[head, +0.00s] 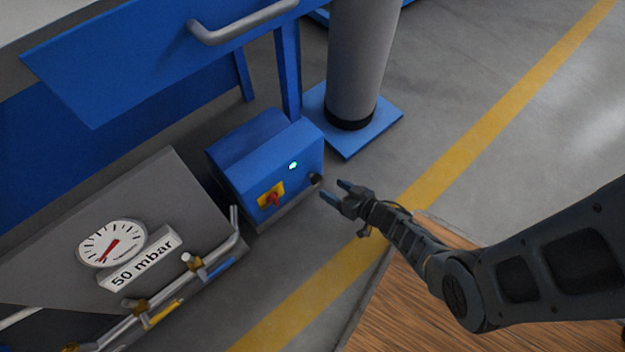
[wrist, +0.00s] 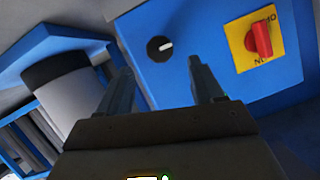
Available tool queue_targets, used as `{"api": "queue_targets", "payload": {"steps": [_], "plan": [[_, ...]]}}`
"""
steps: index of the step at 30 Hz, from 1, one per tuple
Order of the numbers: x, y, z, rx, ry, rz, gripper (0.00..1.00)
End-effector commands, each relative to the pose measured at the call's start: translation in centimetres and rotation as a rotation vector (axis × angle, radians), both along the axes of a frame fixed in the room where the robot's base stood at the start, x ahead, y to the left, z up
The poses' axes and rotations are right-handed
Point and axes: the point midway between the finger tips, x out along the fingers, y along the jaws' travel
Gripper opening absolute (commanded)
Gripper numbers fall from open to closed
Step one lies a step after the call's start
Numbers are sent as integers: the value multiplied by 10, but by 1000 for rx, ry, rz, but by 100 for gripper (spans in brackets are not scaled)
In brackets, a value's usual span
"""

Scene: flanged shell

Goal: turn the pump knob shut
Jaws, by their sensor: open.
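A blue pump box (head: 252,155) stands on the floor beside the blue bench. A small round black knob (head: 316,179) sits on its face near the right edge. In the wrist view this black knob (wrist: 160,48) has a white pointer mark, tilted slightly up to the right. A red rotary switch (head: 272,199) on a yellow plate is left of it; in the wrist view the red switch (wrist: 260,39) is at upper right. My gripper (head: 335,191) is open and empty, just right of the black knob and apart from it. In the wrist view the knob shows between and beyond the fingers (wrist: 161,72).
A grey column (head: 360,60) on a blue base plate stands behind the box. Pipes with valves (head: 190,262) and a gauge panel (head: 112,243) are at left. A drawer with a handle (head: 240,25) overhangs above. Open floor with yellow lines lies right.

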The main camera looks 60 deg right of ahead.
Motion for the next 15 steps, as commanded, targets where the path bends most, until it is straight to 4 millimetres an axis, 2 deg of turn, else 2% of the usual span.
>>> {"api": "queue_targets", "payload": {"steps": [9,15], "plan": [[41,-7,-20,-2,-2,1,67],[62,-11,-28,-2,-1,1,67]]}}
